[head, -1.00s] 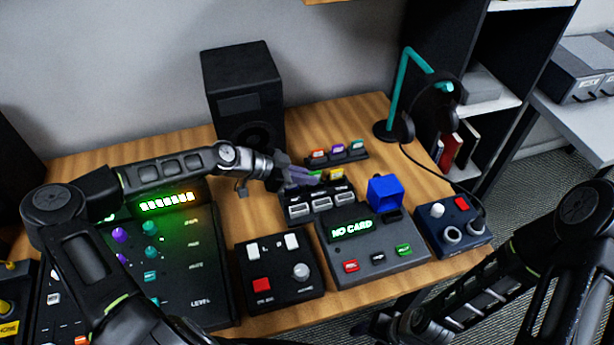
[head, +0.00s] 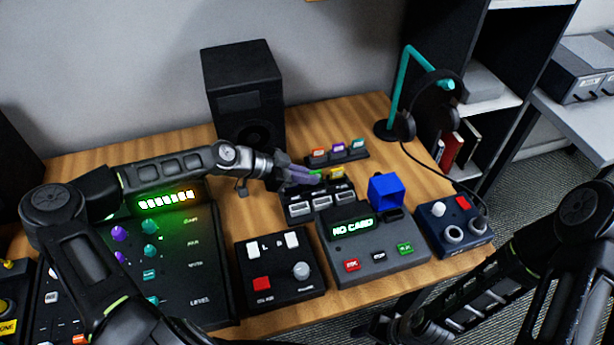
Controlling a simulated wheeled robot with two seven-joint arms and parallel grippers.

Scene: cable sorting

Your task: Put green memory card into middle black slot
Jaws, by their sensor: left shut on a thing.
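My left gripper (head: 304,177) is shut on the green memory card (head: 316,173), of which only a small green part shows at the fingertips. It is over the back left part of a black slot unit (head: 292,212) with several pale labelled pieces along its front. A yellow card (head: 337,173) stands just right of the green one. The slot openings are too small and covered to make out, so I cannot tell whether the green card is in one. My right gripper (head: 377,326) is low, by the table's front edge, dark and unclear.
A rack (head: 350,158) behind holds orange, purple and teal cards. A grey console (head: 378,265) reading "NO CARD" with a blue block (head: 385,189) stands in front right. A speaker (head: 240,85) is behind, a headphone stand (head: 409,85) at right. Bare wood (head: 290,125) lies behind.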

